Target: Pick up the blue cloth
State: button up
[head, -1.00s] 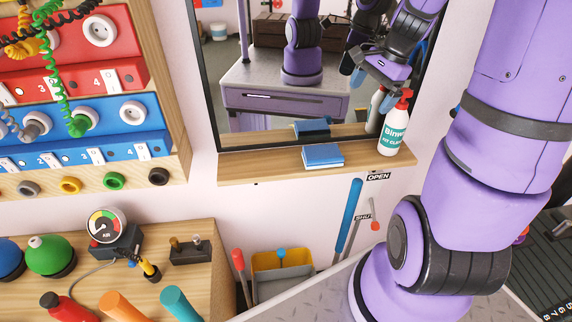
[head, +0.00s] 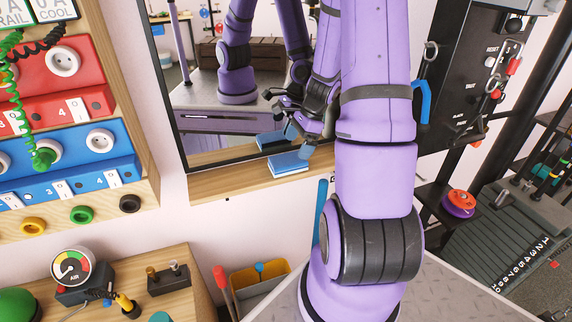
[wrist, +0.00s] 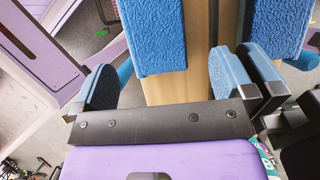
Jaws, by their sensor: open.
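The blue cloth (head: 288,163) is a folded block lying on the wooden shelf under the mirror. My gripper (head: 300,140) is close above it at its right end, jaws open, with blue pads on the fingers. In the wrist view the cloth (wrist: 155,40) lies ahead, between the lines of the two open fingers (wrist: 165,80), and nothing is gripped. A second blue block at the right of that view appears to be its mirror reflection. Contact with the cloth cannot be told.
The mirror (head: 215,105) stands right behind the shelf (head: 230,186) and reflects arm and cloth. A piece of the spray bottle (wrist: 264,150) shows beside my gripper in the wrist view. The socket panel (head: 80,165) is left, a yellow bin (head: 262,288) below.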

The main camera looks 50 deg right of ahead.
aim_at(292, 158)
jog(key=shift+x, duration=3)
jog(key=shift+s+a, duration=0.1)
jog(key=shift+s, duration=0.05)
jog(key=c, duration=1)
jog(key=shift+c, duration=0.2)
jog(key=shift+r, duration=5)
jog(key=o, duration=0.5)
jog(key=shift+c, duration=0.2)
jog(key=c, duration=0.3)
